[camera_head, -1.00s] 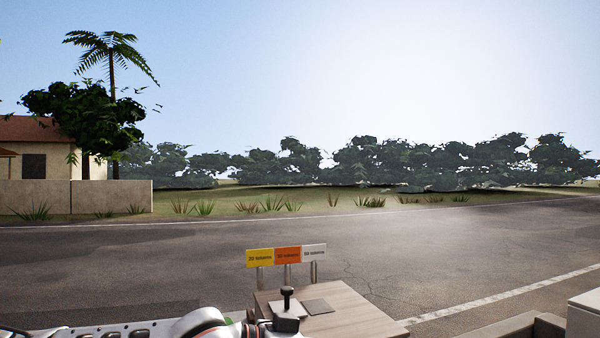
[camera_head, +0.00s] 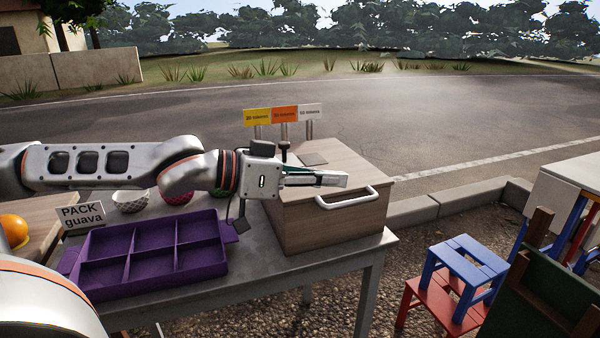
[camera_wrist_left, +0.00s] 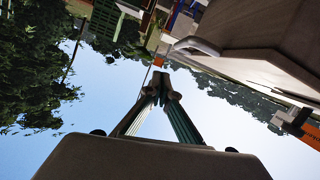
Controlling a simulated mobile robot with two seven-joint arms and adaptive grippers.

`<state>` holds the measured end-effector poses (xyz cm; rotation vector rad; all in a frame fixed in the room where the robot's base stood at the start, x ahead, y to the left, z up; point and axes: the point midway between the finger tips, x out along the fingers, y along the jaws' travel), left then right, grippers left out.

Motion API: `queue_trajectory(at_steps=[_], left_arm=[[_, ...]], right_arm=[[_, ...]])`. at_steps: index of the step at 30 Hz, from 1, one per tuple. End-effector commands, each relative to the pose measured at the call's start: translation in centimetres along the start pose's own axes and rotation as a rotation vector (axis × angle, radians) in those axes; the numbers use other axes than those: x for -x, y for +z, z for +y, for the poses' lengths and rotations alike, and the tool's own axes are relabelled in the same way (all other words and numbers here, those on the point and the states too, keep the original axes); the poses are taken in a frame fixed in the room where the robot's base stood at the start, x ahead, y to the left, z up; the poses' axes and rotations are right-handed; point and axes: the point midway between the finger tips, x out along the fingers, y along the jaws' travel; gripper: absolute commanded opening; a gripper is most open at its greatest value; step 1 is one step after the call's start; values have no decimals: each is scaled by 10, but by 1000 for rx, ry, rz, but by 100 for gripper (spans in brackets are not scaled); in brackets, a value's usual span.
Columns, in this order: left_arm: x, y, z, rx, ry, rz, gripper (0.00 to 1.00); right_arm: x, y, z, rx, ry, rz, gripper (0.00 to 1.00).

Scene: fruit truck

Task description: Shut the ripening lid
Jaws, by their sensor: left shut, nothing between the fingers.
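The wooden ripening box (camera_head: 325,225) stands at the right end of the grey table. Its lid (camera_head: 345,163) looks flat on top, with a white bar handle (camera_head: 345,200) at the front. I see no clear gap under the lid, but my gripper hides part of it. My left gripper (camera_head: 346,180) is shut and empty, over the lid just behind the handle; I cannot tell whether it touches. In the left wrist view, its closed fingertips (camera_wrist_left: 162,92) show against the sky, with the box (camera_wrist_left: 265,40) and handle (camera_wrist_left: 198,46) at upper right. My right gripper is out of view.
A purple divided tray (camera_head: 150,255) lies left of the box on the grey table (camera_head: 290,262). Bowls (camera_head: 131,201), a "PACK guava" sign (camera_head: 82,215) and an orange (camera_head: 14,229) are farther left. Token signs (camera_head: 284,114) stand behind the box. Blue and red stools (camera_head: 465,262) stand at right.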

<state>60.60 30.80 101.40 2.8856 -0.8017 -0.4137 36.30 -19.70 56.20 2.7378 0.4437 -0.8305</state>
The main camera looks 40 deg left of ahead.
Motion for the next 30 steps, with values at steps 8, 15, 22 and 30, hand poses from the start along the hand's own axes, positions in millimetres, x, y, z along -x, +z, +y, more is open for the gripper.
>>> queue_trajectory(at_steps=[8, 15, 22, 30], left_arm=[[35, -7, 5, -9, 0, 6, 0], [56, -3, 6, -5, 1, 2, 0], [62, -2, 6, -2, 3, 1, 0], [62, -1, 7, -2, 3, 1, 0]], right_arm=[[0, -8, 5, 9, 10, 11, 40], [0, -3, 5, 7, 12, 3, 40], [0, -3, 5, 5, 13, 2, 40], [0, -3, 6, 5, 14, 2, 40]])
